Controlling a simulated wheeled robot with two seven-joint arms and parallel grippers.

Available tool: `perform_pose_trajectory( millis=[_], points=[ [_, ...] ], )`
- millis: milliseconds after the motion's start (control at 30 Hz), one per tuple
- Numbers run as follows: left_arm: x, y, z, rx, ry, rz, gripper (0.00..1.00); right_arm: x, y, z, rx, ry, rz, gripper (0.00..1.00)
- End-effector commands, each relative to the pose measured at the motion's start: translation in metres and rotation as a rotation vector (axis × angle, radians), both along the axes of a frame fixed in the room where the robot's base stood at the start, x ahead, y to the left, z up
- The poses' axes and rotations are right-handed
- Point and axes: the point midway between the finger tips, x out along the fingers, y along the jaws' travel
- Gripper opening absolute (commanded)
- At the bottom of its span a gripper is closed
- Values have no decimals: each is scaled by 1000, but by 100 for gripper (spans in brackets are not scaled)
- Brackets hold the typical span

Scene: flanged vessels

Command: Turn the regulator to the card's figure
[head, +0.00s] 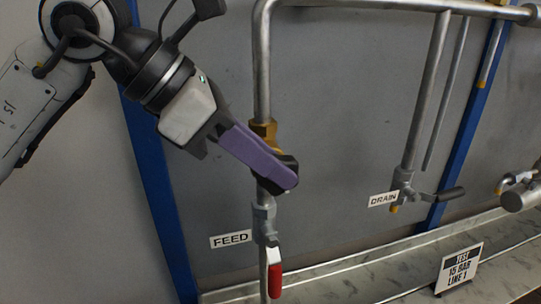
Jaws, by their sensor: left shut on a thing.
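My left gripper (284,174) reaches in from the upper left, its purple finger across the feed pipe. It is shut on the regulator's black knob, mostly hidden behind the finger. The brass regulator body (263,132) shows on the vertical pipe just above the finger. No gauge or scale reading can be made out. A white card (460,268) at the lower right reads "TEST 15 BAR LINE 1". My right gripper is not in view.
Below the regulator is a valve with a red handle (275,281), beside the FEED label (230,239). To the right, a valve with a dark handle (450,194) is by the DRAIN label (383,199). Blue posts flank the grey panel. Open space lies between the two pipes.

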Motion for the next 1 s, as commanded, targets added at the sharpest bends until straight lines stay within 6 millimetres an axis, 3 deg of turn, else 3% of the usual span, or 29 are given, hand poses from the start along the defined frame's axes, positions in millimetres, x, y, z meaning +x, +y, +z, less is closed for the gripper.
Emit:
perform_pose_trajectory(
  millis=[233, 267, 300, 667, 1000],
  points=[
    [0, 0, 0, -2, -1, 1, 0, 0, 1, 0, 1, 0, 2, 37],
    [0, 0, 0, -2, -1, 1, 21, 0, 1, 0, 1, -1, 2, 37],
    [0, 0, 0, -2, -1, 1, 26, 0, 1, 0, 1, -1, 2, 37],
    [-1, 3, 4, -1, -2, 1, 26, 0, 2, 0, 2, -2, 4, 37],
    [-13, 44, 49, -3, -4, 4, 26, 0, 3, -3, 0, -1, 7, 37]
  ],
)
